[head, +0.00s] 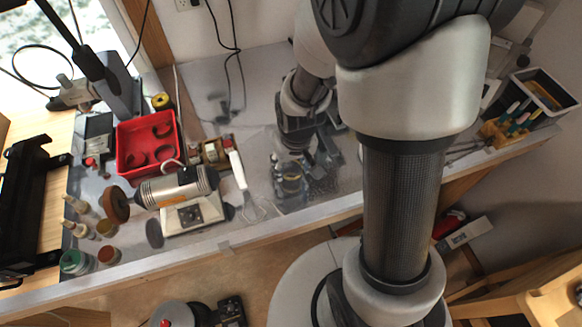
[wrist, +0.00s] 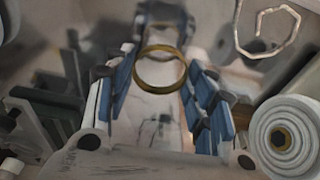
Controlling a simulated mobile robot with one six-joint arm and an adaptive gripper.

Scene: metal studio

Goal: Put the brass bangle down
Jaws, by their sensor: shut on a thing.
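The brass bangle is a thin golden ring, seen in the wrist view (wrist: 161,88) between the blue pads of my gripper (wrist: 160,74). My gripper is shut on it, with a pad at each side of the ring. In the head view my gripper (head: 291,170) points down over the middle of the grey worktop.
A polishing machine (head: 178,187) with a white base is left of my gripper. A black bin (head: 548,90) and a yellow tool holder (head: 508,131) stand at the right. A pale roll (wrist: 284,138) is at the wrist view's right.

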